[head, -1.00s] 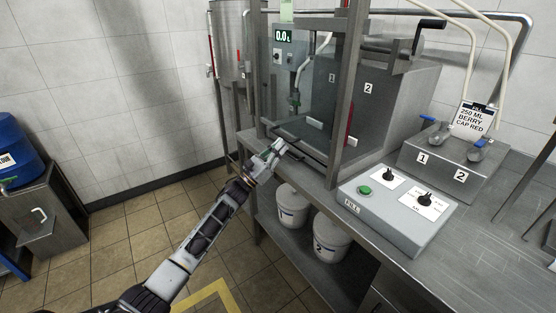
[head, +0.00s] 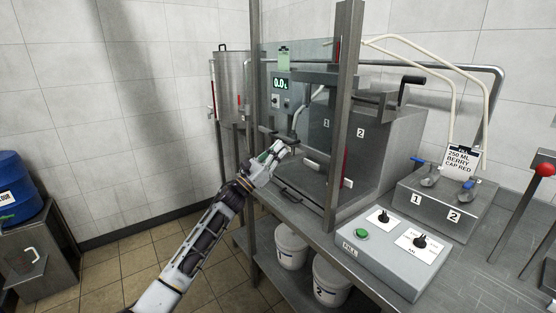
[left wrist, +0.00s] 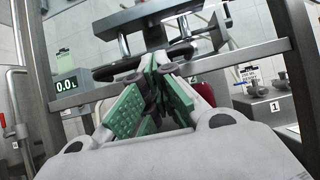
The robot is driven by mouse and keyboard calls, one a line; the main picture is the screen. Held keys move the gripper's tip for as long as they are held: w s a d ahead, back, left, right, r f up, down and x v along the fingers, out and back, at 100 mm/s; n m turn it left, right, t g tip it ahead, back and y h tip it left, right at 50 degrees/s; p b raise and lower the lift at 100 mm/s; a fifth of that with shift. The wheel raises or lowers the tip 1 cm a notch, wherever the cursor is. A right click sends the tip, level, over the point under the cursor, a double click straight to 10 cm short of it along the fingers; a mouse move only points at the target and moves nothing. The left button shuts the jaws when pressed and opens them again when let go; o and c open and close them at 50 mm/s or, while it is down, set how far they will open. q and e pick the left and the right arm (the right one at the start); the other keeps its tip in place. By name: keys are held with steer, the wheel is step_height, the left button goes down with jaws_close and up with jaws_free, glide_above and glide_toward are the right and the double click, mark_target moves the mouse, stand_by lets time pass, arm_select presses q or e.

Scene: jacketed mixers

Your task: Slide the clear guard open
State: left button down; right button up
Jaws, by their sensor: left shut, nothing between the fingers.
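The clear guard (head: 312,50) is a see-through pane in the metal frame of the mixer station in the head view. In the left wrist view the shut green-padded fingers (left wrist: 153,90) lie in front of a metal bar (left wrist: 235,55). My right gripper is not in view.
A grey control box (head: 385,250) with a green button and black knobs stands at the front right. Behind it is a valve block (head: 437,200). White buckets (head: 291,247) stand on the lower shelf. A blue drum (head: 18,187) is far left.

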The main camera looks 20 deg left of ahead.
arm_select(q)
step_height(320, 180, up, 12)
steer(key=p, duration=0.3)
steer(key=shift+p, duration=0.35)
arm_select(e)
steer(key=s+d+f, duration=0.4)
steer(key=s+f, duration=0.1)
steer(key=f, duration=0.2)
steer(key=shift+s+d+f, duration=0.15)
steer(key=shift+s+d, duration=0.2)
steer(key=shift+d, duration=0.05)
arm_select(q)
steer(key=shift+f, duration=0.3)
